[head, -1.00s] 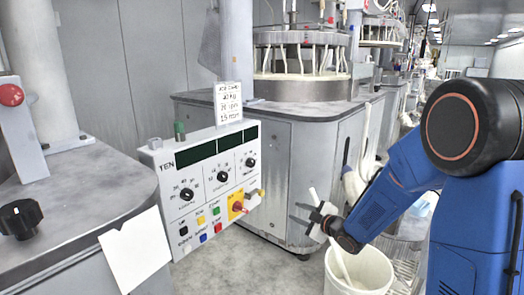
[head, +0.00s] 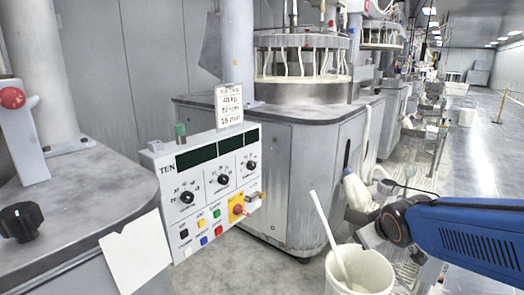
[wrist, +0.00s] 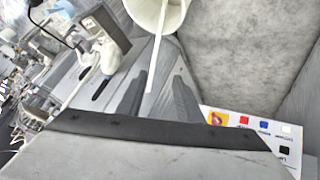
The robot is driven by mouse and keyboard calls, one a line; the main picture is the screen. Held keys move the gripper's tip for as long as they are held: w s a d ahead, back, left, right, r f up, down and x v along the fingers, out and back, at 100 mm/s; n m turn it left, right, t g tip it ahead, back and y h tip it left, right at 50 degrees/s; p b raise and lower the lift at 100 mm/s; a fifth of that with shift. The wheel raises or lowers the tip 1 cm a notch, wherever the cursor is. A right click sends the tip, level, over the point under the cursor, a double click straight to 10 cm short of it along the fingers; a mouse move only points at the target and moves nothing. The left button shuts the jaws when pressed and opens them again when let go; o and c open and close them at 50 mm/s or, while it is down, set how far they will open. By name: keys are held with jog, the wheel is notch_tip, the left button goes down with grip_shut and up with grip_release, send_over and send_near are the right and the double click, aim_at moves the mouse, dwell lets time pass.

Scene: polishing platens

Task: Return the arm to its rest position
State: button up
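My blue arm comes in from the right in the head view. My gripper (head: 358,220) is up near the white bucket (head: 372,276), just right of the white stick (head: 328,232) that leans in it. In the wrist view my gripper's two dark fingers (wrist: 158,82) stand apart with nothing clearly gripped between them. The bucket (wrist: 160,12) shows at the top of that view, and the stick (wrist: 158,50) runs from it across the gap, seemingly beyond the fingers.
A control panel (head: 213,185) with knobs and coloured buttons stands left of the bucket. A grey polishing machine (head: 270,150) is behind it, and a grey worktop (head: 90,195) is at the left. An open aisle floor (head: 480,160) runs back at the right.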

jog(key=s+m+g, duration=0.4)
jog(key=s, duration=1.8)
jog(key=shift+s+a+f+m+y, duration=0.2)
jog(key=shift+a+m+y, duration=0.1)
jog(key=shift+a+m, duration=0.1)
